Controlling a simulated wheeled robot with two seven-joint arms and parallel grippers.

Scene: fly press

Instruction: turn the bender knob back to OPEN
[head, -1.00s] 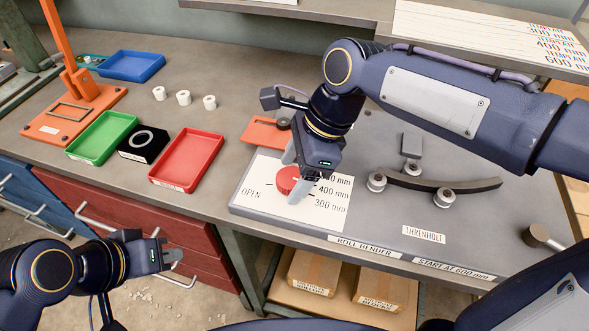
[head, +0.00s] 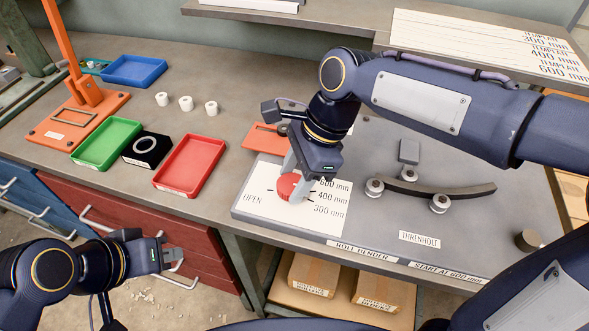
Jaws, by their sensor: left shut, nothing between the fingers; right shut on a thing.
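The red bender knob (head: 289,187) sits on a white dial plate (head: 261,205) at the left end of the grey roll bender. The plate reads OPEN on its left and 600, 400 and 300 mm on its right. My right gripper (head: 296,182) is over the knob from above, shut on it, and its fingers hide part of the knob. Where the knob's mark points is too small to tell. My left gripper (head: 176,259) is shut and empty, out in front of the red drawers, well away from the knob.
On the bender, a curved dark bar (head: 440,189) lies against several rollers. Red (head: 190,163), green (head: 106,144) and blue (head: 134,70) trays, a black block (head: 146,149) and white rings (head: 186,104) stand left on the bench. A shelf (head: 300,25) overhangs the back.

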